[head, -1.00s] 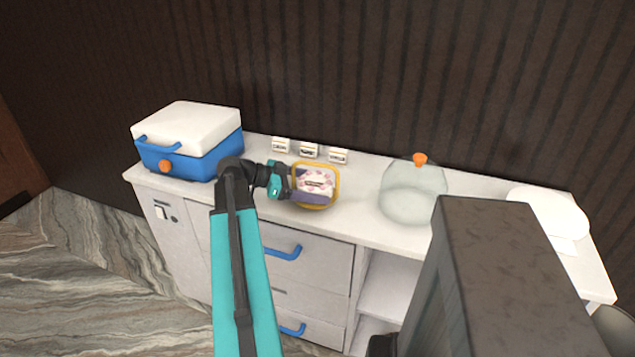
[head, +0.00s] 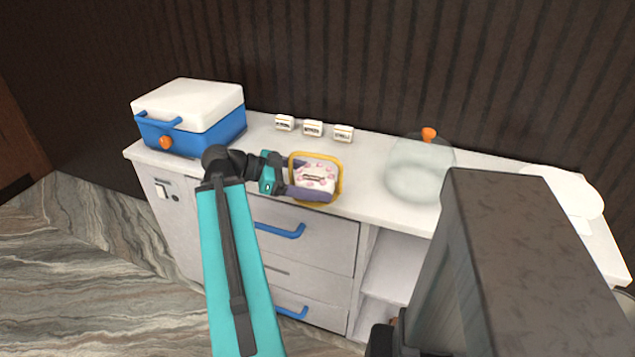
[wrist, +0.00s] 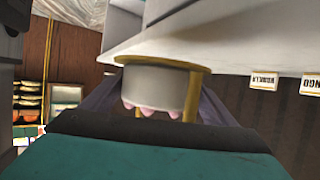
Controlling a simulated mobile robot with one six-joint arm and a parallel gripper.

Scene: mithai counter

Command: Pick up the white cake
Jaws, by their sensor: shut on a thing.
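The white cake (head: 316,176) has pink dots on top and a small dark label across it. A yellow square frame (head: 341,180) surrounds it in the head view. My gripper (head: 312,180) reaches in from the left, its purple fingers on the far and near sides of the cake, shut on it. In the wrist view, which is upside down, the cake (wrist: 158,88) sits between the fingers, its pink trim pointing down. A yellow bar (wrist: 193,95) shows beside it. I cannot tell whether the cake touches the counter.
On the counter (head: 375,205) stand a blue box with white lid (head: 188,95) at left, three small label blocks (head: 313,128) behind, and a clear dome with orange knob (head: 420,165) at right. A dark grey block (head: 530,230) fills the lower right.

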